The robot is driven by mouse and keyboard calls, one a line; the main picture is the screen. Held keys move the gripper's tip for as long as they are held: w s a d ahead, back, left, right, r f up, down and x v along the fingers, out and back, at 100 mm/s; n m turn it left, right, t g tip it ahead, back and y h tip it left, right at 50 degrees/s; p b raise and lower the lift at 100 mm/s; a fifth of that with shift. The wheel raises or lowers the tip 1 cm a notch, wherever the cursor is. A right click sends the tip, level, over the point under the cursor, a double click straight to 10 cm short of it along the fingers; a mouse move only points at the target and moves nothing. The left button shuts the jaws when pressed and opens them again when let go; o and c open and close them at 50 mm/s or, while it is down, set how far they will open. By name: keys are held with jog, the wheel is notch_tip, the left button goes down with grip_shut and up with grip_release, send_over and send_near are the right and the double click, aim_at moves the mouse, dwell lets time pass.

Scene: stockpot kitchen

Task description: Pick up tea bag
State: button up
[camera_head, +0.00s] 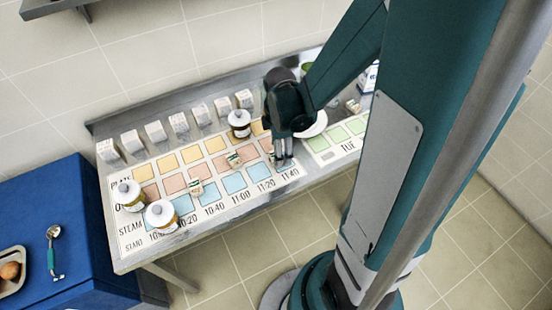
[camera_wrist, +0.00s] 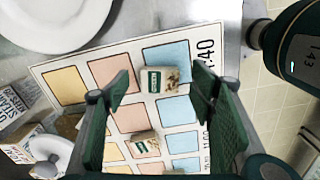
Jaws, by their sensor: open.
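A small tea bag packet (camera_wrist: 165,80), pale with a green label, lies on the blue square by the 11:40 label in the wrist view, between my open fingers and apart from them. My gripper (camera_wrist: 173,95) is open and empty above the mat. A second packet (camera_wrist: 145,143) lies lower on the mat. In the head view my gripper (camera_head: 282,156) points down at the right end of the printed mat (camera_head: 215,205) and hides what is under it. Two tea bag packets show there, one near the middle (camera_head: 234,160) and one further left (camera_head: 196,187).
Two white-lidded jars (camera_head: 129,194) (camera_head: 161,214) stand at the front left, and another jar (camera_head: 240,123) behind the middle. Small boxes (camera_head: 155,131) line the back. A white plate (camera_wrist: 55,20) lies near my gripper. A green-squared mat (camera_head: 340,138) is at right.

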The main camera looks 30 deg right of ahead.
jog(key=shift+f, duration=1.05)
jog(key=c, duration=0.8)
